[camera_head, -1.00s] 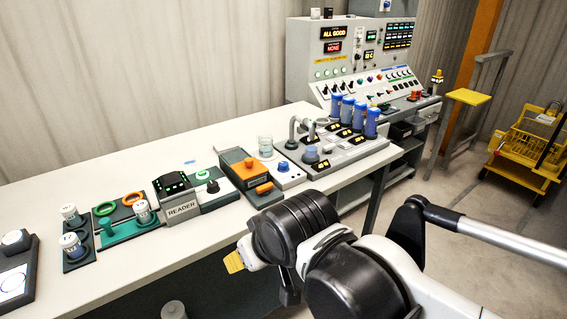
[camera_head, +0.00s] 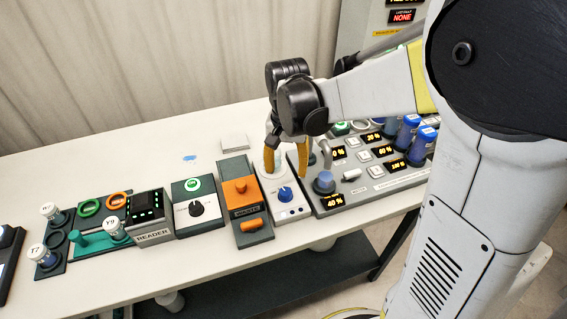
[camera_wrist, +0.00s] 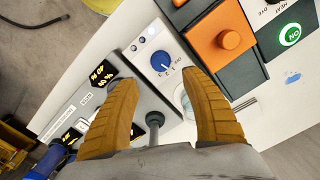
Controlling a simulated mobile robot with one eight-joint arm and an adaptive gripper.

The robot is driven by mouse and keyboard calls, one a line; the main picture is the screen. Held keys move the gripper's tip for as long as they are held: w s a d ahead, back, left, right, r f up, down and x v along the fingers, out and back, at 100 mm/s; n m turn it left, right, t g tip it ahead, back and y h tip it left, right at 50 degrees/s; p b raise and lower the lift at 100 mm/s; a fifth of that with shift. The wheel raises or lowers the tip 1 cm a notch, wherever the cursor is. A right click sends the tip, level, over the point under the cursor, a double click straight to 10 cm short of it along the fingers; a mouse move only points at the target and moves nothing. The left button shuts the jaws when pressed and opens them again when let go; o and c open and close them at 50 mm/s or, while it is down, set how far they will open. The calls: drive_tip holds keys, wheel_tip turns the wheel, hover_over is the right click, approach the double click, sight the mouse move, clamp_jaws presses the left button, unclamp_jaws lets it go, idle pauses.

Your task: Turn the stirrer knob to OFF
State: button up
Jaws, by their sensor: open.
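The stirrer is a white box (camera_head: 292,209) on the white table, with a blue knob (camera_head: 285,194) on its front. The knob also shows in the wrist view (camera_wrist: 161,61), with a white pointer line and small numbers beside it; which mark the line meets is too small to tell. A round pale plate or vessel (camera_head: 272,163) is at the back of the box, partly hidden by my finger. My gripper (camera_head: 287,163) is open with yellow fingers pointing down above the back of the stirrer. In the wrist view the knob lies beyond the gap between the fingertips (camera_wrist: 158,82), apart from them.
An orange-topped dark unit (camera_head: 241,190) stands close left of the stirrer. Left of that is a box with a black knob (camera_head: 197,208) and a lit green button. A panel with displays and blue-capped vials (camera_head: 345,200) is close on the right. The table front is clear.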

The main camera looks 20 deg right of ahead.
sight(285, 191)
drive_tip(key=f+b, duration=0.2)
drive_tip(key=f, duration=0.3)
drive_tip(key=f+b, duration=0.1)
drive_tip(key=f, duration=0.3)
drive_tip(key=shift+s+a+f+b, duration=0.1)
drive_tip(key=shift+a+f+b, duration=0.1)
drive_tip(key=shift+f+b, duration=0.2)
drive_tip(key=shift+c, duration=0.4)
drive_tip(key=c, duration=1.1)
